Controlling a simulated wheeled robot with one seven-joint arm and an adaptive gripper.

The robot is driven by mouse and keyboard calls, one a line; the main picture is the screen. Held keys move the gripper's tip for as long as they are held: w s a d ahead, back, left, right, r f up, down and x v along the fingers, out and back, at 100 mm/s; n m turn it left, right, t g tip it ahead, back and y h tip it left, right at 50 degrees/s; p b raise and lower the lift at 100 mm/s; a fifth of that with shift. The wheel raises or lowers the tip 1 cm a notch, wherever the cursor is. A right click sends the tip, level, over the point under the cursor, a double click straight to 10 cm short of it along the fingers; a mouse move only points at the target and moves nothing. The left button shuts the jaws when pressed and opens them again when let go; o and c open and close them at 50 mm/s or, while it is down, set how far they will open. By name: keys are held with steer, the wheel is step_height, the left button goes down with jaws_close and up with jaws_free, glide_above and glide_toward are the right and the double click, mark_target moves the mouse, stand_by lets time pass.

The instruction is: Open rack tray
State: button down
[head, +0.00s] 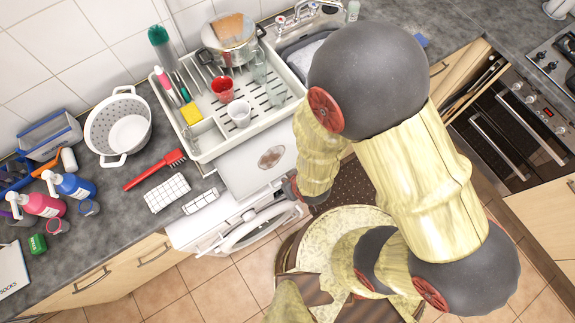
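A white dish rack (207,141) stands on the counter beside the sink. It holds a lidded steel pot, cups and several utensils. A pale grey flat panel (236,164) with a brownish oval mark extends from the rack's front side toward the floor area. I cannot tell whether it is the rack's tray pulled out or a separate surface. My arm comes down in front of the panel's right side, and its last visible dark joint is near the panel's lower right corner. My gripper's fingers cannot be made out clearly there.
Below the panel is a white appliance (186,233) with a rounded door-like part. A white colander (118,124), red brush (155,170), checked cloths (167,193) and soap bottles (72,187) lie left on the counter. An oven (513,130) is at right.

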steer(key=c, duration=2.6)
jaws_free()
steer(key=shift+s+d+f, duration=0.1)
steer(key=shift+s, duration=0.05)
steer(key=o, duration=1)
steer(key=shift+d, duration=0.15)
steer(key=o, duration=0.4)
steer(key=shift+o, duration=1.4)
steer(key=shift+w+a, duration=0.2)
steer(key=shift+a, duration=0.1)
steer(key=o, duration=0.7)
steer(key=shift+s, duration=0.1)
steer(key=shift+r, duration=0.25)
